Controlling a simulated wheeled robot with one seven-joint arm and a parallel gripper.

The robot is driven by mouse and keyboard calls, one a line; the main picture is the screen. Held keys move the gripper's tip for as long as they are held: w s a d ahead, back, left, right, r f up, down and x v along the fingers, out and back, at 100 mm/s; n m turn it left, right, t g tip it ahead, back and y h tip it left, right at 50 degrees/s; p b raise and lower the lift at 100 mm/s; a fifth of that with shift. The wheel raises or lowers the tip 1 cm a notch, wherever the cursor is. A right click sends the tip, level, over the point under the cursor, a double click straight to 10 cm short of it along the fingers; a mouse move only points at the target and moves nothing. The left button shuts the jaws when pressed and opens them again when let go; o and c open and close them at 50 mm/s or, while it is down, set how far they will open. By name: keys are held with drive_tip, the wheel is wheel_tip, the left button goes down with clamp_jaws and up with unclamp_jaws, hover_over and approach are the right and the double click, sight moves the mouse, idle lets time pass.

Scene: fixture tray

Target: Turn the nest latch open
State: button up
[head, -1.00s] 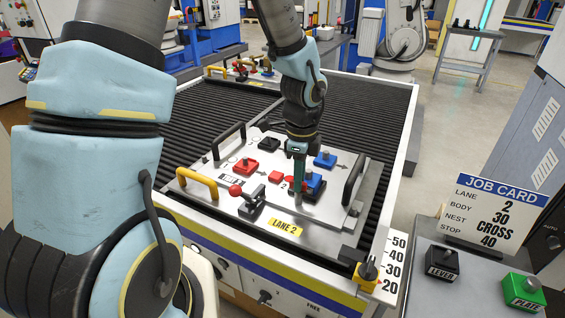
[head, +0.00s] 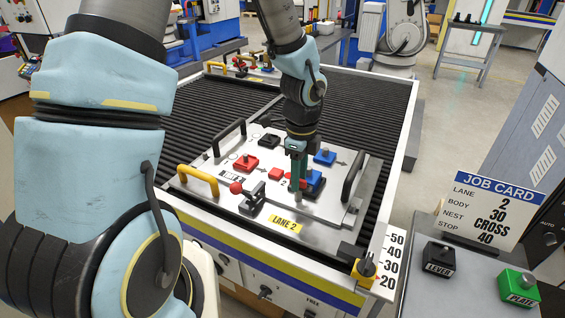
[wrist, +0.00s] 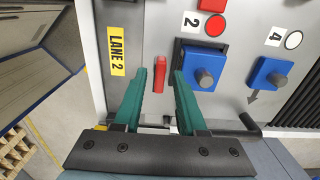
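A slim red bar (wrist: 160,75), which looks like the nest latch, lies on the metal plate (wrist: 140,25) beside a dark-framed nest holding a blue block with a round knob (wrist: 204,78). My gripper (wrist: 169,72) is open, its green fingertips on either side of the bar. I cannot tell whether they touch it. In the head view my gripper (head: 299,197) points down at the plate's front right part, beside the blue block (head: 315,178). The red bar is hidden there.
A red-knobbed lever clamp (head: 250,197), a yellow handle (head: 198,180) and a black handle (head: 353,176) rise from the plate. Red blocks (head: 246,164) and another blue block (head: 325,157) stand nearby. A job card (head: 492,208) stands at right.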

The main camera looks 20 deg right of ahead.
drive_tip(key=shift+r+p, duration=0.95)
drive_tip(key=shift+r, duration=1.55)
drive_tip(key=w+a+r+n+t+b, duration=0.1)
drive_tip(key=a+n+b, duration=0.4)
drive_tip(key=a+n, duration=2)
drive_tip(key=shift+a+r+t+b, duration=0.2)
drive_tip(key=shift+r+t+b, duration=0.1)
drive_tip(key=shift+r+b, duration=0.1)
